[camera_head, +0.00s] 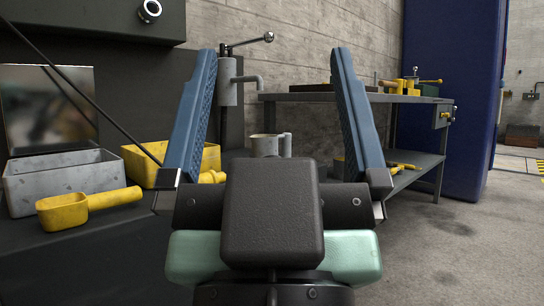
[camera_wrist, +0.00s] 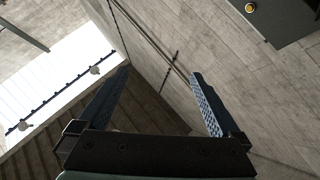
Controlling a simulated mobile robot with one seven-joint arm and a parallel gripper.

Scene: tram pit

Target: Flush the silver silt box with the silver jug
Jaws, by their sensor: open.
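The silver silt box (camera_head: 62,182) is an open grey metal box on the dark bench at the left of the head view. A silver-grey vessel (camera_head: 264,146) with a handle on its right, which looks like the jug, shows behind my wrist. Its lower part is hidden, and I cannot see what is in it. My gripper (camera_head: 274,52) is open and empty, its fingers pointing up in front of the vessel, apart from it and from the box. In the wrist view, my open gripper (camera_wrist: 161,75) faces bare wall and ceiling.
A yellow box (camera_head: 206,158) stands behind the silver one, with a yellow scoop (camera_head: 92,206) in front. A grey standpipe with a spout (camera_head: 228,82) rises behind the left finger. A metal workbench (camera_head: 300,97) holds yellow tools at right. The floor at right is clear.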

